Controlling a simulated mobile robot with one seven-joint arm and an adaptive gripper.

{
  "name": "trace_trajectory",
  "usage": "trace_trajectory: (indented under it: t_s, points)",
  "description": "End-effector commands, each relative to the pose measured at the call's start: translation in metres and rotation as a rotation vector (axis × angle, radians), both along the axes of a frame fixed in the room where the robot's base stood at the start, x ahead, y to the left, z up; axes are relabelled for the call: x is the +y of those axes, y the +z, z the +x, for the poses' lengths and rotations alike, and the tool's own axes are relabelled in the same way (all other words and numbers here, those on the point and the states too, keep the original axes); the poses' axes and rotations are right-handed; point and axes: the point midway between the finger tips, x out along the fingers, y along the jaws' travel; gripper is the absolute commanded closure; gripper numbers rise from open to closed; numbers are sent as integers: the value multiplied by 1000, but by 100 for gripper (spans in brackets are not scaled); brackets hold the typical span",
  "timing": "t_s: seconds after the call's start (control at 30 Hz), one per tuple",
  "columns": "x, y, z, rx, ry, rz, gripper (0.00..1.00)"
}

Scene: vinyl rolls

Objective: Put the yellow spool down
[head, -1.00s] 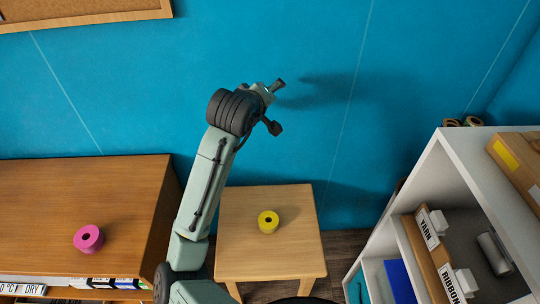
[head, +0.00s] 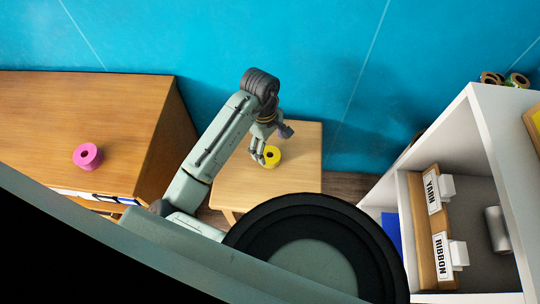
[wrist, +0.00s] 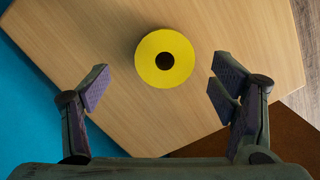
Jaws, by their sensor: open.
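The yellow spool (head: 272,154) stands on the small light wooden table (head: 290,182), its dark centre hole facing up. The wrist view shows the same yellow spool (wrist: 148,65) upright on the tabletop, ahead of my fingers. My gripper (head: 270,145) is over the table, close to the spool in the head view. In the wrist view my gripper (wrist: 158,90) is open, with one finger on each side and nothing between the pads. The spool lies beyond the fingertips, apart from both.
A pink spool (head: 87,156) stands on the wooden cabinet (head: 60,110) at left. A white shelf (head: 470,130) with YARN (head: 433,190) and RIBBON (head: 441,256) boxes is at right. The blue wall (head: 330,50) is behind the table.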

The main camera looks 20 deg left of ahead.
Motion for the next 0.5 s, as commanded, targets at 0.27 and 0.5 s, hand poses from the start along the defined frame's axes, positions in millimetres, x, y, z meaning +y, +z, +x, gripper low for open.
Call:
trace_trajectory:
  t_s: [0.27,0.5]
  points:
    - [-1,-37,-8,2,1,1,21]
    - [-3,-50,-7,-2,0,0,21]
